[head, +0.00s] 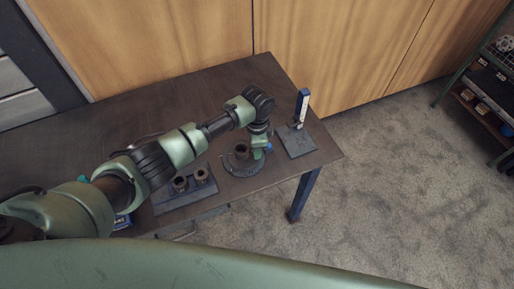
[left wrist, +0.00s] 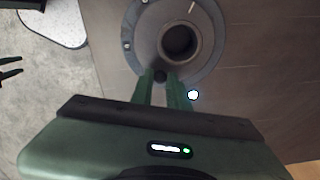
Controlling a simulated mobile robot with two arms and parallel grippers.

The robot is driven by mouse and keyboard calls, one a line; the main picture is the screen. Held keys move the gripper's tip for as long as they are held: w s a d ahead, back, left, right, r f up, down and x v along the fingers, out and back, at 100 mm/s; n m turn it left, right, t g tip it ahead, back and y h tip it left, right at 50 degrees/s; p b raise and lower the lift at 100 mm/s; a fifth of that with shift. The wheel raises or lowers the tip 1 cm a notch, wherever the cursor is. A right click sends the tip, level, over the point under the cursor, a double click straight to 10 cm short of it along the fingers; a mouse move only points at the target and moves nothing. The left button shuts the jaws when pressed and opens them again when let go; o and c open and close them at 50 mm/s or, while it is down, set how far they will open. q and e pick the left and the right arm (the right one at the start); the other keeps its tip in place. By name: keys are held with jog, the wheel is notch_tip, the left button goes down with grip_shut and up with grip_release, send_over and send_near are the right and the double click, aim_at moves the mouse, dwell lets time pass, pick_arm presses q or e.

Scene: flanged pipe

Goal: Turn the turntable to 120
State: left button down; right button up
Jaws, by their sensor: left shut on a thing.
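The turntable (head: 243,163) is a round grey disc on the dark table, with an upright hollow brown pipe (head: 241,149) on it. In the left wrist view the disc (left wrist: 133,60) shows from above, with the pipe's dark round mouth (left wrist: 180,41) near the top. My left gripper (head: 262,150) reaches down at the turntable's right side. In the left wrist view its green fingers (left wrist: 161,80) are shut on a small dark knob (left wrist: 160,76) at the disc's near edge. Scale marks are too small to read. My right gripper is not in view.
A grey plate (head: 296,142) with a blue and white upright post (head: 302,105) stands right of the turntable. A dark base with two short pipe stubs (head: 201,174) lies to its left. The table's edge is close on the near side. A shelf (head: 484,105) stands far right.

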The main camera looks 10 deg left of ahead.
pick_arm(q)
jog(key=shift+r, duration=0.1)
jog(key=c, duration=1.4)
grip_release()
jog(key=shift+o, duration=0.2)
notch_tip(320, 180, up, 8)
jog(key=shift+f+b, duration=0.1)
jog(key=shift+b, duration=0.8)
jog(key=shift+s+f, duration=0.1)
